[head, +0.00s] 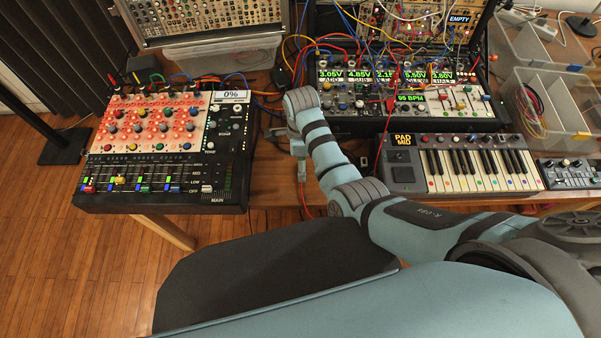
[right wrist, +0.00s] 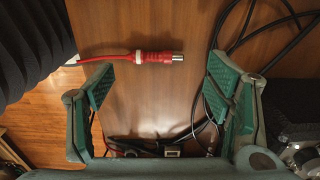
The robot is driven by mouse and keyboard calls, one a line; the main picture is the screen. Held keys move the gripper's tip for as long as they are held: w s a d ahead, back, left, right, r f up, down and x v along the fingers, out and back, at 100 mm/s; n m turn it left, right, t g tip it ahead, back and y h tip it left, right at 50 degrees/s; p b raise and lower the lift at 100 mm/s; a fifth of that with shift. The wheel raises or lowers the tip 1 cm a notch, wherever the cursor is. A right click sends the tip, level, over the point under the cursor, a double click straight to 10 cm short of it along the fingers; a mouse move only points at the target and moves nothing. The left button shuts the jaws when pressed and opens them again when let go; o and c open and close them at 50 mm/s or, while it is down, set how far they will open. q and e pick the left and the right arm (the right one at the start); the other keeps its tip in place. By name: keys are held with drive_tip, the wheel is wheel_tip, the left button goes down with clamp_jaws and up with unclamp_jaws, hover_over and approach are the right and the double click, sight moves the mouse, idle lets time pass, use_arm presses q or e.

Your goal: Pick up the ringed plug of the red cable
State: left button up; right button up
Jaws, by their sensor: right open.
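In the right wrist view the plug (right wrist: 155,57) of the red cable (right wrist: 105,57) lies on the brown wooden table. It has a red body, a pale ring at its cable end and a metal tip pointing right. The cable runs left from it. My right gripper (right wrist: 160,74) is open, its green-padded fingers apart on either side of the plug's position, with nothing between them. In the head view my right arm reaches over the table between the mixer and the keyboard, and I cannot make out the plug there. My left gripper is not in view.
Black cables (right wrist: 235,40) lie right of the plug. The mixer (head: 160,150) stands left and the pad keyboard (head: 460,165) right, with a patched modular synth (head: 335,123) behind. More cables lie near the gripper's base in the wrist view.

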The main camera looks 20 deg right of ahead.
wheel_tip(320, 180, down, 4)
drive_tip(key=shift+s+a+r+b, duration=0.1)
drive_tip(key=shift+r+b, duration=0.15)
drive_tip(key=shift+b, duration=0.2)
drive_tip(key=shift+c, duration=0.4)
drive_tip(key=c, duration=1.1)
drive_tip(key=shift+r, duration=0.15)
